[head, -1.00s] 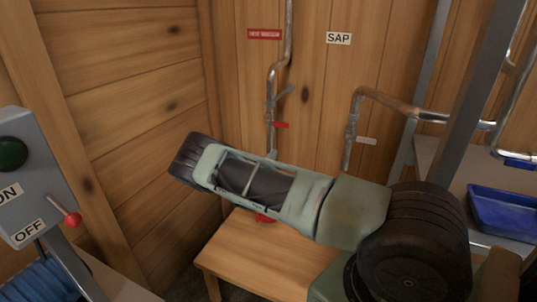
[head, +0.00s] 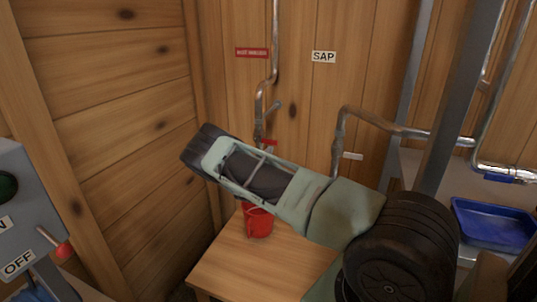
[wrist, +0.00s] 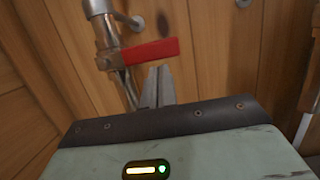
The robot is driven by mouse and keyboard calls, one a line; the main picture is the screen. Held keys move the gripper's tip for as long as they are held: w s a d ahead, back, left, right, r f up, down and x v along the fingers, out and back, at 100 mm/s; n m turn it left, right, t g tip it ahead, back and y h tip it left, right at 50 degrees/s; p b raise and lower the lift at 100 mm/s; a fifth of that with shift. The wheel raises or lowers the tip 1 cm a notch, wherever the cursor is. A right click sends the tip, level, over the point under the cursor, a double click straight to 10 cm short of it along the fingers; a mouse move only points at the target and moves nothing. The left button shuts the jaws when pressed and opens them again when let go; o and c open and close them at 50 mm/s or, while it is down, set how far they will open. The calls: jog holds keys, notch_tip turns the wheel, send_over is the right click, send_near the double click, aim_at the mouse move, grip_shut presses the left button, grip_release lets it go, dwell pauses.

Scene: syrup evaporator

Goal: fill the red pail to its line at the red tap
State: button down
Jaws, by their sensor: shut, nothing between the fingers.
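The red tap is a metal pipe on the wood wall with a red lever (head: 268,142); in the wrist view the lever (wrist: 150,52) points right across the picture. My gripper (wrist: 160,72) is shut and empty, its fingertips close below the lever's right half. I cannot tell whether they touch it. In the head view my arm hides the fingers. The red pail (head: 258,222) stands upright on a wooden table, below the tap, its upper part partly hidden by my arm. Its line and contents cannot be seen. I cannot make out any flow from the spout.
The wooden table (head: 235,268) is bare around the pail. A second pipe under the SAP sign (head: 324,57) has a pale lever (head: 352,156). A blue tray (head: 492,222) lies on a shelf at right, behind a metal post. A grey switch box (head: 25,215) stands at left.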

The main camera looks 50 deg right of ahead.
jog(key=shift+s+r+n+t+p, duration=0.15)
jog(key=shift+r+n+t+p, duration=0.25)
jog(key=shift+n, duration=0.5)
notch_tip(320, 180, up, 6)
jog(key=n+t+y+p, duration=0.1)
jog(key=n+p, duration=0.2)
jog(key=n, duration=0.2)
jog(key=n+t+y+p, duration=0.1)
jog(key=n+p, duration=0.3)
jog(key=shift+f+n, duration=0.1)
jog(key=shift+n, duration=0.3)
jog(key=shift+w, duration=0.2)
